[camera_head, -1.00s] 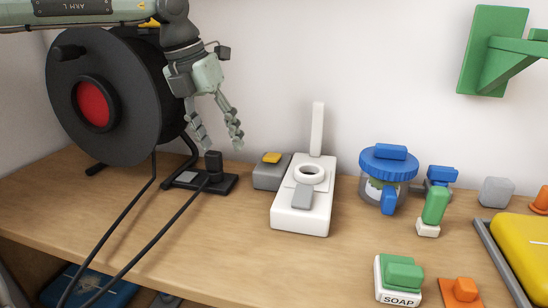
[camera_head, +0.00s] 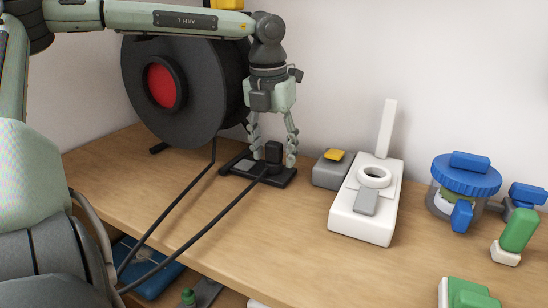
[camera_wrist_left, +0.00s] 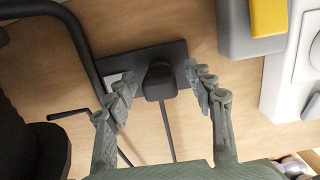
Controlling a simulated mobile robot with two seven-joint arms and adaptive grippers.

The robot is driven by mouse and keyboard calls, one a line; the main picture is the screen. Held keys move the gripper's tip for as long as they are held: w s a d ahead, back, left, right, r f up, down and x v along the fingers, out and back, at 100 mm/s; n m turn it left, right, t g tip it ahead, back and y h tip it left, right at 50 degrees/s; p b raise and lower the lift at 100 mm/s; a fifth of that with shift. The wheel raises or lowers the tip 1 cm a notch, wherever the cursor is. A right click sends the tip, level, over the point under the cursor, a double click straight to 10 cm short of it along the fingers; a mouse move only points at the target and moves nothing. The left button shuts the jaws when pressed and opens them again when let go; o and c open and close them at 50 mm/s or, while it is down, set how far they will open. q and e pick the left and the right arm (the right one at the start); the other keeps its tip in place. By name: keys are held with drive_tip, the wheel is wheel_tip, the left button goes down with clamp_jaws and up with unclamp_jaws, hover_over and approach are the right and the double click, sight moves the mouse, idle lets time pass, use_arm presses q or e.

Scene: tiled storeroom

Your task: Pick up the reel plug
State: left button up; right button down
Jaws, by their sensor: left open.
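The reel plug (camera_head: 274,152) is a small black block with a cable. It stands upright on a flat black base (camera_head: 287,182) on the wooden shelf, beside the black cable reel (camera_head: 205,98) with its red centre. My left gripper (camera_head: 272,160) is open and pointing down, with its fingers on either side of the plug. In the left wrist view the plug (camera_wrist_left: 159,81) shows between the two spread fingertips, with gaps on both sides. My right gripper is not in view.
A grey box with a yellow button (camera_head: 333,170) and a white device with a ring (camera_head: 366,200) stand right of the plug. A blue-lidded jar (camera_head: 464,188) is farther right. Black cables run over the shelf's front edge.

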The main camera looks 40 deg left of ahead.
use_arm(q)
drive_tip(key=shift+c, duration=0.4)
clamp_jaws()
drive_tip(key=shift+r, duration=0.15)
